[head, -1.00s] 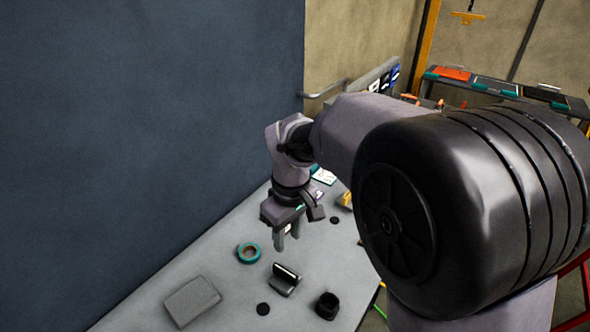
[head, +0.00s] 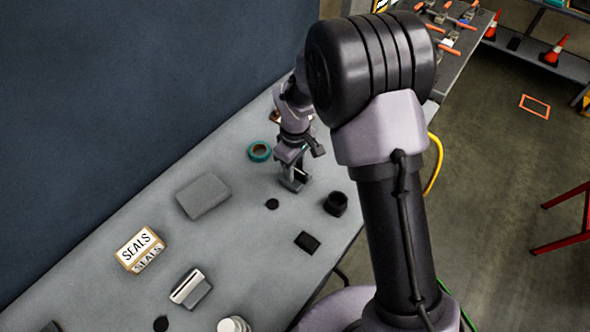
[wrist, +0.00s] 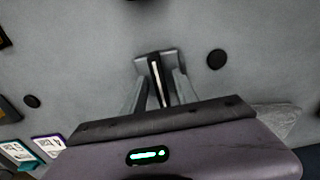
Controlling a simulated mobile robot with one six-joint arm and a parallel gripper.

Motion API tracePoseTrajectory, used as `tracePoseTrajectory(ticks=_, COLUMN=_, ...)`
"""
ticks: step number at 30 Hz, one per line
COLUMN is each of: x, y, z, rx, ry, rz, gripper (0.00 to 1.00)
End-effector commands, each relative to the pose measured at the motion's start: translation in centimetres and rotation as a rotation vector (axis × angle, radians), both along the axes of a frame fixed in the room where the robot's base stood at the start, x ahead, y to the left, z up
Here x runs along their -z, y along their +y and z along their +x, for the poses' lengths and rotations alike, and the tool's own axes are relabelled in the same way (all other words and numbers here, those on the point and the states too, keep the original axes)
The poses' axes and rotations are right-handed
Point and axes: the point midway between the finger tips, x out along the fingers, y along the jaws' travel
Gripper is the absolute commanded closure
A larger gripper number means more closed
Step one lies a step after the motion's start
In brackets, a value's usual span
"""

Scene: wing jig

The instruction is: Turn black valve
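No black valve can be made out for certain in either view. My gripper (head: 295,183) points down at the grey table, over a small black and silver bracket-like object. In the wrist view, this object (wrist: 155,68) lies between and just beyond the two fingers of my gripper (wrist: 160,90). The fingers stand apart, with a gap visible on each side of the object's upright strip. Whether they touch it cannot be told. A black cup-shaped part (head: 336,203) stands right of my gripper on the table.
Near my gripper on the table (head: 250,240) are a teal tape roll (head: 260,151), a grey box (head: 203,195), a black disc (head: 272,204) and a dark square (head: 307,242). A SEALS box (head: 140,248) and a second bracket-like object (head: 190,288) lie farther left. A blue wall (head: 120,90) borders the table.

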Motion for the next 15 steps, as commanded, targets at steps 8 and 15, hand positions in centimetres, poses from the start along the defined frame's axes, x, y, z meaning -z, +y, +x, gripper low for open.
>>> tracePoseTrajectory(ticks=8, x=0.08, y=0.0, z=0.01, rx=0.0, ry=0.0, rz=0.0, gripper=0.68)
tracePoseTrajectory(ticks=15, x=0.06, y=0.0, z=0.01, rx=0.0, ry=0.0, rz=0.0, gripper=1.0)
